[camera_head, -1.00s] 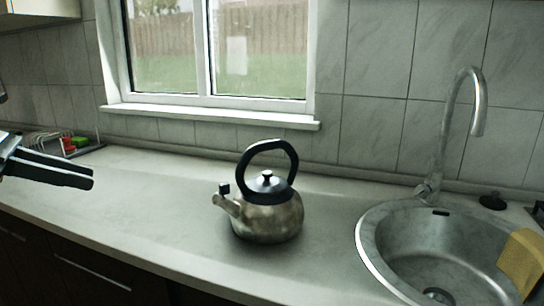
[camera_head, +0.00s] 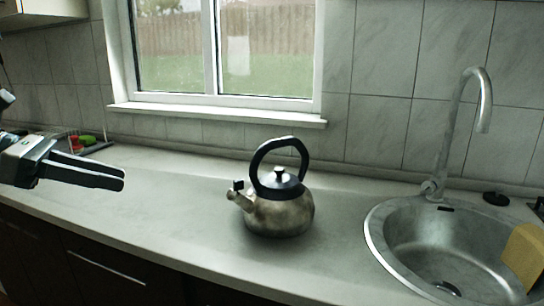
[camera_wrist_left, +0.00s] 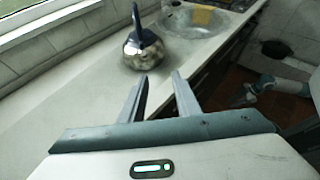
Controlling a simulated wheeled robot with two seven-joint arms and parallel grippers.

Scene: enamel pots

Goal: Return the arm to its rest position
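My left gripper (camera_head: 122,180) is at the left of the head view, above the counter and well to the left of the kettle. Its two dark fingers are apart with nothing between them. The gap also shows in the left wrist view (camera_wrist_left: 160,76). The steel kettle (camera_head: 278,216) with a black arched handle stands upright on the counter, its spout to the left. It also shows beyond the fingertips in the left wrist view (camera_wrist_left: 146,54), apart from them. Part of my right arm seems to show at the right of the wrist view; its fingers are too small to tell.
A rack with red and green items (camera_head: 86,141) stands at the far left behind my gripper. The counter (camera_head: 180,205) between gripper and kettle is clear.

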